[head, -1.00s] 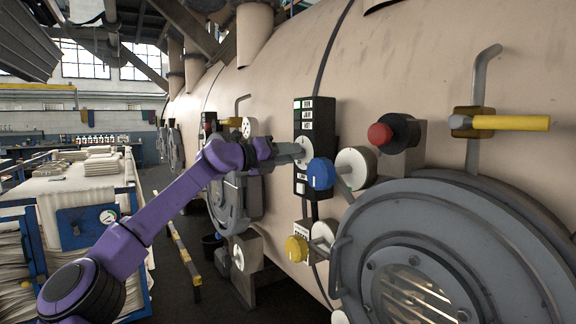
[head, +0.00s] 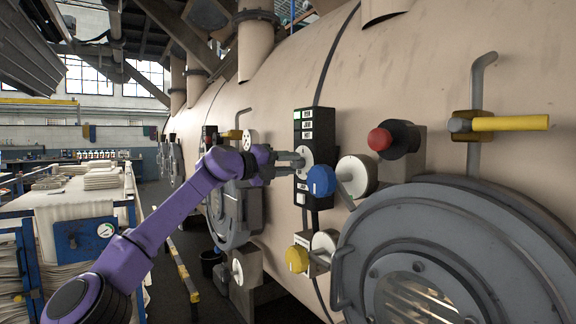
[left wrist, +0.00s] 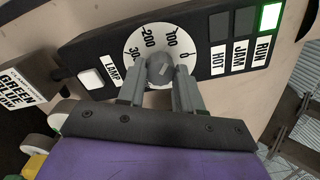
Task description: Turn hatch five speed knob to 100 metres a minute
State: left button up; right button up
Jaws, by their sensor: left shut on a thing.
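The speed knob (left wrist: 160,68) is a small grey knob at the centre of a white round dial (left wrist: 143,47) marked 0, 100, 200 and 30-something, its end hidden. The dial also shows in the head view (head: 306,157), on a tall black panel (head: 324,125). My left gripper (left wrist: 160,82) is shut on the knob, with one finger on each side of it. In the head view the purple left arm reaches the panel, with the gripper (head: 298,163) at the dial. I cannot tell exactly where the knob points. My right gripper is out of view.
Beside the panel are a blue knob (head: 321,180), a red button (head: 380,139) and a yellow knob (head: 296,259). A round grey hatch (head: 440,220) fills the right. The RUN lamp (left wrist: 268,17) is lit green. A cart with folded cloth (head: 75,205) stands at left.

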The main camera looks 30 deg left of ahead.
pick_arm(q)
jog(key=o, duration=1)
jog(key=shift+o, duration=0.2)
jog(key=shift+s, duration=0.1)
jog(key=b+v, duration=0.4)
jog(key=v, duration=0.6)
jog(key=shift+a+f, duration=0.1)
